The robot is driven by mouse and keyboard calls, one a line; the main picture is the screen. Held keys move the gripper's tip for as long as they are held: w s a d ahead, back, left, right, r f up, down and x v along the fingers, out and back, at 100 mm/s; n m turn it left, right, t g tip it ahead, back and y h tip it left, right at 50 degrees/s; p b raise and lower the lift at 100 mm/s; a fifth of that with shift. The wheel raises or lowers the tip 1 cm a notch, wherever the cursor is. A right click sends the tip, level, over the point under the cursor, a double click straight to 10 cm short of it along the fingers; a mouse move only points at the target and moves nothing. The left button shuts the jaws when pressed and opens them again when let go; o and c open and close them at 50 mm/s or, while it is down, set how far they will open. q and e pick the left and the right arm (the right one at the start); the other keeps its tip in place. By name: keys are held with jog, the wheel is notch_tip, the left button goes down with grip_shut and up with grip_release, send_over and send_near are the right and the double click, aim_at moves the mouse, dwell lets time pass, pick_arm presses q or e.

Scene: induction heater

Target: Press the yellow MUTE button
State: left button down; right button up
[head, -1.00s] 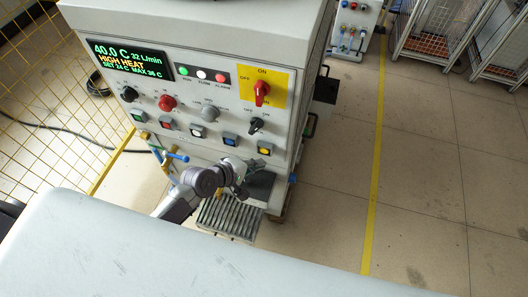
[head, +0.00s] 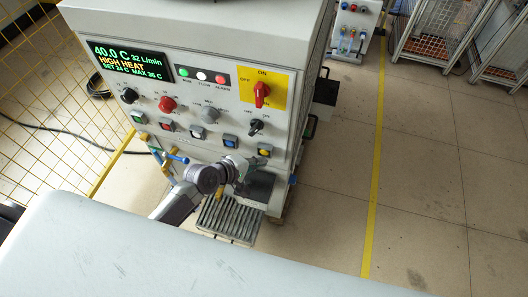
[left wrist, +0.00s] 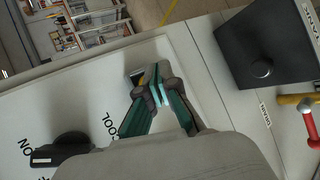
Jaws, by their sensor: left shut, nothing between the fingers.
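The yellow button (head: 264,150) is at the right end of the lower row of square buttons on the heater's front panel. My left gripper (head: 250,165) is shut and empty, just below and left of it in the head view. The word MUTE is not readable. My right gripper is in neither view.
A black selector knob (head: 256,126) sits just above the yellow button, and a blue button (head: 230,141) is to its left. A red switch (head: 262,93) on a yellow plate is higher up.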

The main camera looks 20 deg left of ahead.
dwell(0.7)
pick_arm(q)
jog(key=shift+w, duration=0.45)
jog(key=shift+w+r, duration=0.1)
jog(key=shift+w, duration=0.4)
dwell(0.8)
jog(key=shift+s, duration=0.15)
jog(key=shift+s+p, duration=0.55)
jog(key=shift+s, duration=0.2)
jog(key=shift+s+a+p, duration=0.1)
jog(key=shift+s+p, duration=0.85)
jog(key=shift+s, duration=1.6)
